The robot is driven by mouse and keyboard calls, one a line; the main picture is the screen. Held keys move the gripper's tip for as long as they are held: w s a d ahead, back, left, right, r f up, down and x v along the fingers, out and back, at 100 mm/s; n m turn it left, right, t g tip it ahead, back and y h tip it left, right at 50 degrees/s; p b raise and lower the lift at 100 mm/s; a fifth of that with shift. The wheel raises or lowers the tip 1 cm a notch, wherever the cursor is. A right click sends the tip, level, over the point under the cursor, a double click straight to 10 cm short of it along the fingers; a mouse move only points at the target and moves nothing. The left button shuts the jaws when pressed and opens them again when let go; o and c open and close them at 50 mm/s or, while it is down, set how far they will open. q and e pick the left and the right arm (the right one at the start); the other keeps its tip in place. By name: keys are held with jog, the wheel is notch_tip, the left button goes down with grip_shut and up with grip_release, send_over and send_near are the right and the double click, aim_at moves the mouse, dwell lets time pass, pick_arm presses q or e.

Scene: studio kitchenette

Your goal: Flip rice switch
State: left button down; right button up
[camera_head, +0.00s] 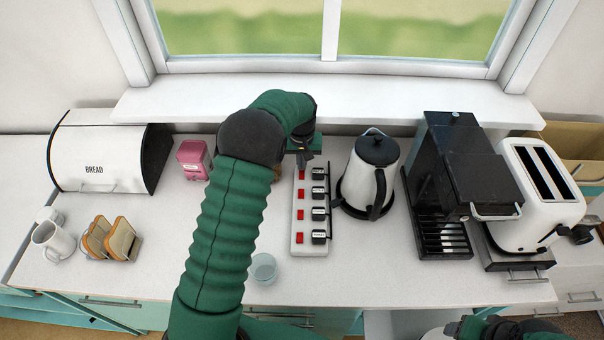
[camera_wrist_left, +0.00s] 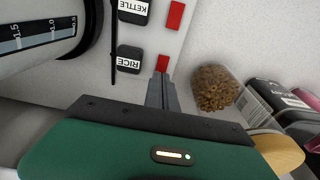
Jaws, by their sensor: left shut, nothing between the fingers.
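A white power strip (camera_head: 311,244) lies on the counter with a column of red switches and labelled black plugs. In the left wrist view the plug marked RICE (camera_wrist_left: 130,60) sits beside a red rice switch (camera_wrist_left: 163,63). My left gripper (camera_head: 302,165) is over the far end of the strip, shut and empty. In the left wrist view its closed fingertips (camera_wrist_left: 160,78) are right at the rice switch; I cannot tell whether they touch it. In the head view the gripper partly covers that end of the strip. My right gripper's fingers are out of view.
A kettle (camera_head: 370,172) stands close right of the strip, with a coffee machine (camera_head: 440,165) and toaster (camera_head: 540,190) beyond. A glass (camera_head: 264,268) is near the front edge. A clear container of brown rings (camera_wrist_left: 213,88) and a pink tin (camera_head: 193,158) are left of the strip.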

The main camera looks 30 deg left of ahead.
pick_arm(q)
jog(key=shift+f+b, duration=0.35)
jog(key=shift+f, duration=0.4)
dwell(0.6)
jog(key=shift+f, duration=0.1)
jog(key=shift+s, duration=0.1)
jog(key=shift+w+r+p, duration=0.2)
jog(key=shift+r+p, duration=0.75)
jog(key=shift+r, duration=0.15)
notch_tip(320, 180, up, 4)
jog(key=p, duration=0.2)
jog(key=shift+s+f+p, duration=0.1)
jog(key=shift+f+p, duration=0.1)
jog(key=shift+p, duration=0.1)
jog(key=shift+r+p, duration=0.55)
jog(key=shift+r, duration=0.1)
